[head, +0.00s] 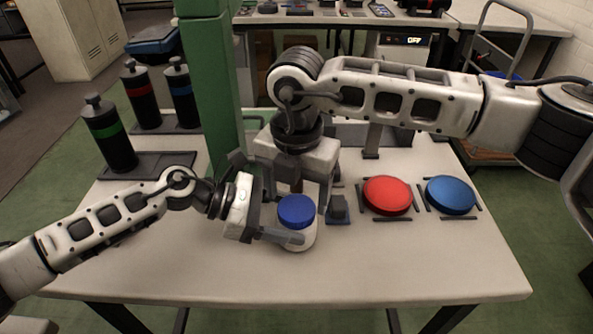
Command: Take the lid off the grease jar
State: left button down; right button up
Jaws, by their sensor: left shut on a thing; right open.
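The grease jar (301,241) is a pale, squat container with a blue lid (297,211) on top. It stands upright on the table near the middle of the head view. My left gripper (290,234) comes from the left and is shut on the jar's body, below the lid. My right gripper (297,190) reaches in from above and behind, pointing down, with its jaws open just over and behind the lid. Its fingertips are partly hidden, and I cannot tell whether they touch the lid.
A red disc (387,195) and a blue disc (451,195) lie on the table to the right, framed by dark strips. A green post (211,90) rises behind my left gripper. Several dark bottles (108,134) with coloured bands stand at the left. The front of the table (400,262) is clear.

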jog(key=shift+f, duration=1.05)
jog(key=c, duration=0.9)
jog(key=n, duration=0.5)
jog(key=shift+n, duration=0.4)
jog(key=n, duration=0.4)
jog(key=shift+n, duration=0.3)
